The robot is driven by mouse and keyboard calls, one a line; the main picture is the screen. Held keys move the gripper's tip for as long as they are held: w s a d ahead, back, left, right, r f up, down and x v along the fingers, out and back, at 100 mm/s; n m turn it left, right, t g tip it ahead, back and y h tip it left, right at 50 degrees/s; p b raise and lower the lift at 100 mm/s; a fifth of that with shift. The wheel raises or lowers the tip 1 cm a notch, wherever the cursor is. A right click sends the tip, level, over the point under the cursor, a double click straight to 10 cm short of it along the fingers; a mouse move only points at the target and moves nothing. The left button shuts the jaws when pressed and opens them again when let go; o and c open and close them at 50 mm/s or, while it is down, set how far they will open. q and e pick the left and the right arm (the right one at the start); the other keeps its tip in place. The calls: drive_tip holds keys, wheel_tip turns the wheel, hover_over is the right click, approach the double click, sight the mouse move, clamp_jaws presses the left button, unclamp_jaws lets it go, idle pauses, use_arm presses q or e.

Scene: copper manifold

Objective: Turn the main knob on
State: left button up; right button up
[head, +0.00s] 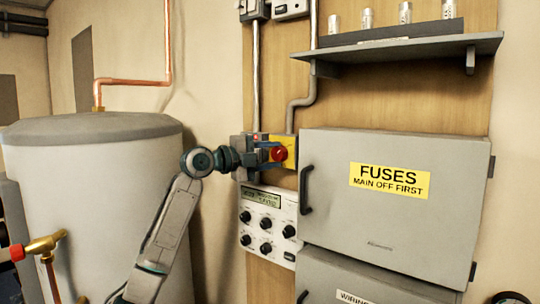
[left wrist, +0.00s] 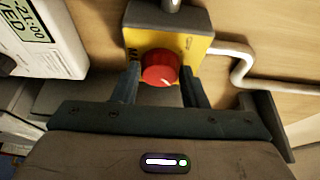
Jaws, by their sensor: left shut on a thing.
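The main knob (head: 279,154) is a round red knob on the front of a yellow box (head: 291,147) on the wall panel. My left gripper (head: 267,154) reaches it from the left. In the left wrist view the red knob (left wrist: 160,68) sits between the two fingers of the left gripper (left wrist: 160,84), which is shut on it. The lettering on the yellow box (left wrist: 192,45) is partly hidden by the finger and knob. My right gripper is not seen.
A grey fuse cabinet (head: 330,225) with a dark handle (head: 305,190) stands right of the knob. A white control panel (head: 262,200) with several black dials is just below. A shelf (head: 400,50) hangs above. A grey tank (head: 90,190) stands at left.

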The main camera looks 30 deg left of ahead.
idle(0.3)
use_arm(q)
drive_tip(key=o, duration=1)
drive_tip(key=shift+c, duration=0.2)
drive_tip(key=shift+s+a+f, duration=0.1)
drive_tip(key=shift+s+a, duration=0.05)
drive_tip(key=shift+s, duration=0.1)
drive_tip(key=b+v, duration=0.6)
drive_tip(key=v, duration=0.4)
